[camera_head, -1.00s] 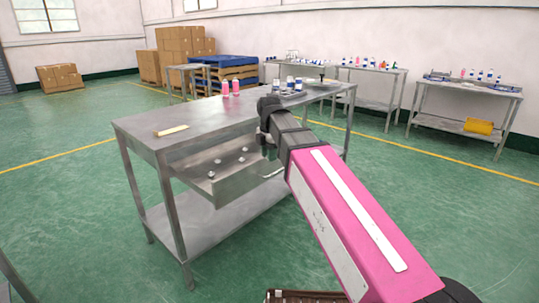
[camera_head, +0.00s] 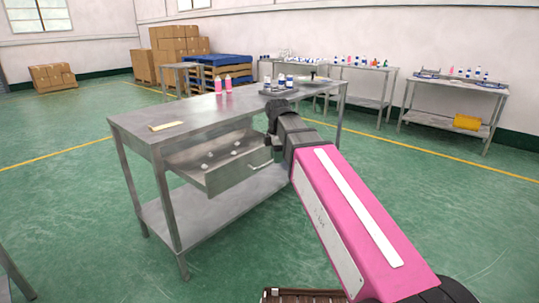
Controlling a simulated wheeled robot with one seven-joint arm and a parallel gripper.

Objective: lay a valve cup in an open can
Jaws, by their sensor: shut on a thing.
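Several small pale valve cups (camera_head: 205,166) lie in the open drawer (camera_head: 238,177) under the metal table. My gripper (camera_head: 271,124) is at the table's front edge, above and right of the drawer, clear of its handle. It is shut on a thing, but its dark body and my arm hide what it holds. Several white and blue cans (camera_head: 281,81) stand in a dark tray (camera_head: 268,93) at the back right of the tabletop, behind my gripper. Their tops are too small to tell which are open.
Two pink cans (camera_head: 228,83) stand left of the tray. A small pale yellow strip (camera_head: 166,126) lies on the left of the table (camera_head: 195,112). The middle of the tabletop is clear. The drawer juts out in front, with its handle (camera_head: 261,166) at the right.

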